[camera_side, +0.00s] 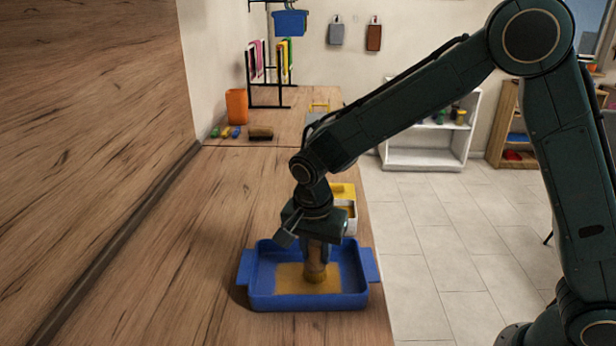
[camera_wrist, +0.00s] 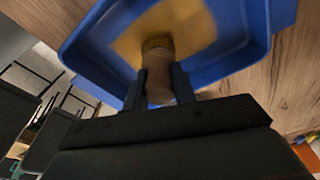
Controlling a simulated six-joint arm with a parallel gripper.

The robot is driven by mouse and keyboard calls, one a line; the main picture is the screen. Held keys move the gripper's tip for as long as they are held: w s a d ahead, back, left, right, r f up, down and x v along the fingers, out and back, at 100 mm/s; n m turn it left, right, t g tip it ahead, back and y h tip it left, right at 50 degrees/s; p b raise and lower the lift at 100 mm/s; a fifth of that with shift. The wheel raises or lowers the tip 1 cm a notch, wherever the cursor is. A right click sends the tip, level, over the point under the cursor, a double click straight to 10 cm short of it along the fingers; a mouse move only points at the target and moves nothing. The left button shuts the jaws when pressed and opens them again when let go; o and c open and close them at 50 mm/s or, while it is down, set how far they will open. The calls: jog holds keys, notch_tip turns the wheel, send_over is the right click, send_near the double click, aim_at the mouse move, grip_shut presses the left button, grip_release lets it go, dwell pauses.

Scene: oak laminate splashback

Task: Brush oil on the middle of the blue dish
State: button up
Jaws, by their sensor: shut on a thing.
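The blue dish (camera_side: 255,272) stands on the wooden counter near its right edge in the side view. A yellow-brown oil patch (camera_side: 291,283) covers part of the dish's floor around the middle. My gripper (camera_side: 315,255) points down into the dish and is shut on a brush with a tan wooden handle (camera_wrist: 158,88). The brush's yellowish bristle end (camera_wrist: 156,42) is at the oil patch in the wrist view and appears to touch the dish's floor. The blue dish (camera_wrist: 100,62) and the oil patch (camera_wrist: 185,25) also show in the wrist view.
A white container (camera_side: 350,218) with a yellow part (camera_side: 342,190) stands just behind the dish. Farther back are an orange cup (camera_side: 237,106), a dark brush (camera_side: 261,134) and small coloured pieces (camera_side: 226,132). The counter left of the dish is clear.

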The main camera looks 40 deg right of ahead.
jog(key=shift+w+a, duration=0.5)
jog(key=shift+a, duration=0.05)
jog(key=shift+w+a, duration=0.2)
dwell(0.3)
jog(key=shift+w+a, duration=0.5)
jog(key=shift+a, duration=0.15)
jog(key=shift+w+a+f, duration=0.1)
jog(key=shift+w+a, duration=0.05)
dwell(0.3)
jog(key=shift+w+a, duration=0.55)
jog(key=shift+a, duration=0.05)
jog(key=shift+w+a, duration=0.25)
jog(key=shift+a, duration=0.05)
jog(key=shift+w+a, duration=0.45)
jog(key=shift+a, duration=0.05)
dwell(0.4)
dwell(0.3)
